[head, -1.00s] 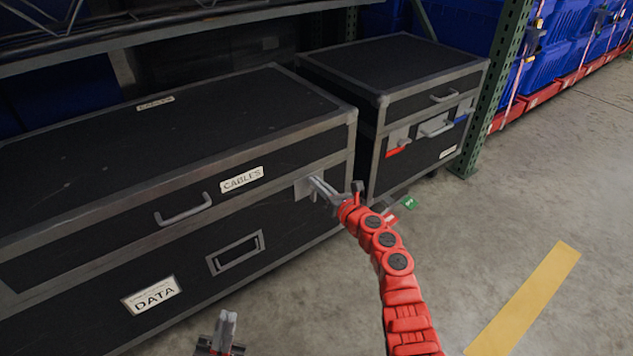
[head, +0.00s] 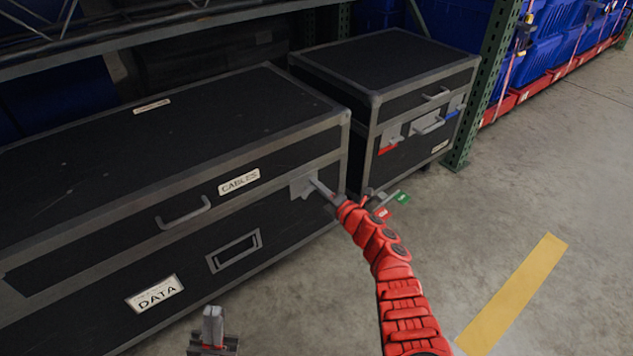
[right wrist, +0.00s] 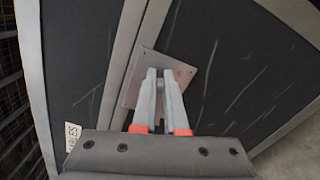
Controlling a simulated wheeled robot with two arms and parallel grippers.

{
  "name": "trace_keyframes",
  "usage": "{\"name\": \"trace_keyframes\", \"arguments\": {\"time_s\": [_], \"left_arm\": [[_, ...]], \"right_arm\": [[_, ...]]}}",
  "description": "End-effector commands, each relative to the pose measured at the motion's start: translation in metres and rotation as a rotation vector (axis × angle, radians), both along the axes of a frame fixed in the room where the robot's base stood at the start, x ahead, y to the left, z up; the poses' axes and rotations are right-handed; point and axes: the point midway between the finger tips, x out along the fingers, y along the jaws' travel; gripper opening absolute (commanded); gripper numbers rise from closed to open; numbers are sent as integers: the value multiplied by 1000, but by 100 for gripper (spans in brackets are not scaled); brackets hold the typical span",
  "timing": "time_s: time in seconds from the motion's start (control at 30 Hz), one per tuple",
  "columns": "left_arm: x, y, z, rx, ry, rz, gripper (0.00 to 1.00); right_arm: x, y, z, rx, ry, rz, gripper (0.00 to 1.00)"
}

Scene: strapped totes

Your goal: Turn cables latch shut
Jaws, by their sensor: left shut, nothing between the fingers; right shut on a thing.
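The case marked CABLES (head: 239,182) is a long black case with grey metal edges. Its latch has a grey plate (head: 302,184) at the right end of the front, across the lid seam; the plate also shows in the right wrist view (right wrist: 182,73). My right gripper (head: 316,182) is at this plate, its fingers (right wrist: 161,90) shut on the latch's handle, which they mostly hide. I cannot tell the handle's angle. My left gripper (head: 212,322) is shut and empty, low in front of the case, apart from it.
A lid handle (head: 184,214) and a recessed frame (head: 234,250) are on the case front. A smaller black case (head: 424,112) with red and blue latches stands behind at right, near a green rack post (head: 487,90). The floor at right is clear, with a yellow stripe (head: 512,295).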

Motion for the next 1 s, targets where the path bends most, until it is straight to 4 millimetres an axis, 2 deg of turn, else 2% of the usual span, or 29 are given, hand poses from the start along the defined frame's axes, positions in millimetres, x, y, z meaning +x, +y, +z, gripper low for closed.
{"name": "trace_keyframes", "arguments": {"time_s": [0.4, 1.0], "left_arm": [[-1, 3, 6, -14, -2, 7, 0], [-1, 3, 7, -17, -2, 8, 0]], "right_arm": [[1, -2, -6, 207, 152, -2, 0], [1, -1, -9, 263, 193, 0, 0]]}}
